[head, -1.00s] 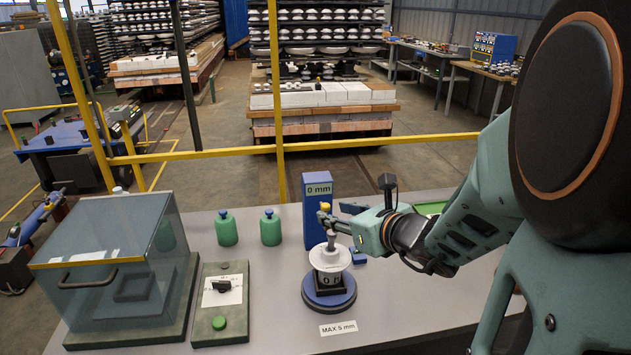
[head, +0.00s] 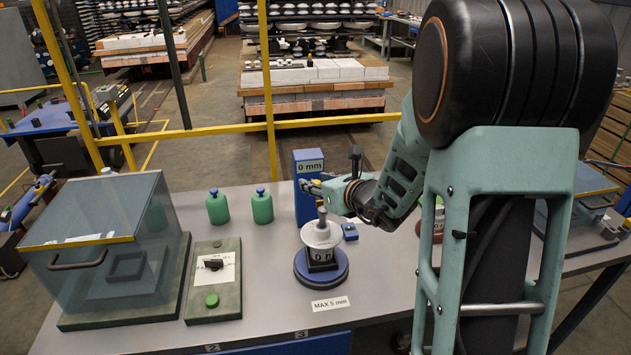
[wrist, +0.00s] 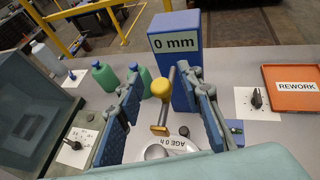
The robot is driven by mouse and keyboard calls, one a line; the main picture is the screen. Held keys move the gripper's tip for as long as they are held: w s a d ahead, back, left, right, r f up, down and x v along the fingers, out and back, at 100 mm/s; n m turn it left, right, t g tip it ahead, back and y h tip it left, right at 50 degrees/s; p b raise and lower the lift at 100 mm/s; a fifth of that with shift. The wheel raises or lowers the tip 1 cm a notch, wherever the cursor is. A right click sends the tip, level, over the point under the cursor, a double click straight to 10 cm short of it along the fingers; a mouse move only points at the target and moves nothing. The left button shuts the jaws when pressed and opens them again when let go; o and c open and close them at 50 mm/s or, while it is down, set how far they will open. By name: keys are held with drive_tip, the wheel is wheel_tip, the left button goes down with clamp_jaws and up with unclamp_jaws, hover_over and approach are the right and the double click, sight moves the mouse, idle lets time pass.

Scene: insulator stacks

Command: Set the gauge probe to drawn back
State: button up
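The gauge is a blue upright post (head: 307,200) whose display reads 0 mm; it also stands ahead in the wrist view (wrist: 174,70). My gripper (wrist: 160,80) is open, with one blue-padded finger on each side of the knob and gaps visible. In the head view my gripper (head: 318,187) is in front of the post and hides part of it. The white insulator (head: 321,234) stands on a round blue base (head: 320,270). Whether the probe touches it is hidden.
A glass-sided box (head: 105,245), a switch panel (head: 213,280) and two green bottles (head: 217,207) are to the left. A MAX 5 mm label (head: 330,307) lies in front. An orange REWORK tray (wrist: 293,88) is to the right. A yellow rail (head: 200,132) runs behind the table.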

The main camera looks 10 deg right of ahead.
drive_tip(key=shift+w+f, duration=0.1)
drive_tip(key=shift+w, duration=0.1)
clamp_jaws()
idle(0.4)
